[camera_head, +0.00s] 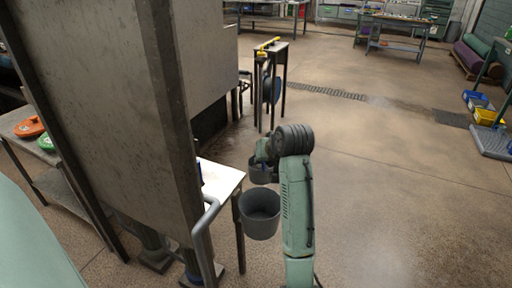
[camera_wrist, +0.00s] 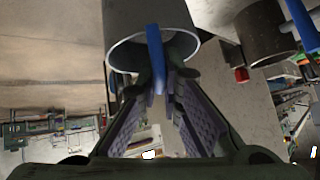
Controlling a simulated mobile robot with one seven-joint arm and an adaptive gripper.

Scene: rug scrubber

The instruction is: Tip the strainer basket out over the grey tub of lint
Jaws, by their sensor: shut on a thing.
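The strainer basket (camera_head: 260,176) is a small dark grey cup. My gripper (camera_wrist: 160,80) is shut on that handle. In the head view my gripper (camera_head: 263,156) is at the basket's top, partly hidden by my arm. The basket looks roughly upright; its contents are hidden. The grey tub (camera_head: 259,226) appears just below the basket in the head view, wider and open at the top. No lint can be made out in it.
A white-topped table (camera_head: 222,177) stands left of the tub, with a grey pipe (camera_head: 206,235) in front. A large steel cabinet (camera_head: 105,110) fills the left. A dark open cylinder (camera_wrist: 262,35) is at right in the wrist view.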

